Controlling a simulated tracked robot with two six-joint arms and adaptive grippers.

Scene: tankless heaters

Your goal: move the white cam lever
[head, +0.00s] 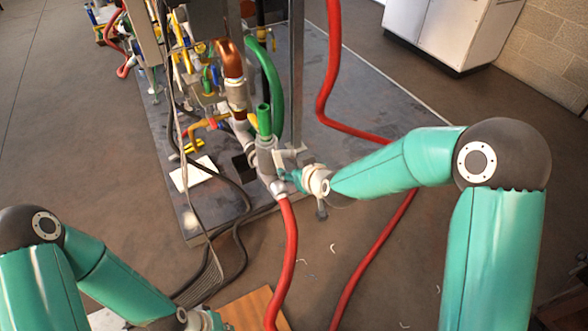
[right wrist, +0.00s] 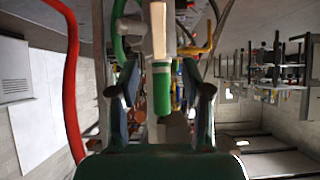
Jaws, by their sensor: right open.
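My right gripper (head: 289,178) is at the grey hose coupling (head: 265,155) below a green pipe end (head: 263,119). In the right wrist view my right gripper (right wrist: 160,82) has its two fingers apart, with the green pipe end (right wrist: 162,95) showing between and beyond them. A pale bar (right wrist: 158,30), which looks like the white cam lever, shows above the fingertips there. I cannot tell whether a finger touches it. In the head view the lever is small and hard to separate from the coupling. My left gripper (head: 203,321) is at the bottom edge, its fingers largely cut off.
A red hose (head: 290,250) runs down from the coupling, and another red hose (head: 327,90) loops behind my right arm. A metal post (head: 297,75) stands close to the coupling on the grey base plate (head: 340,150). Dark cables (head: 235,200) hang to the left.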

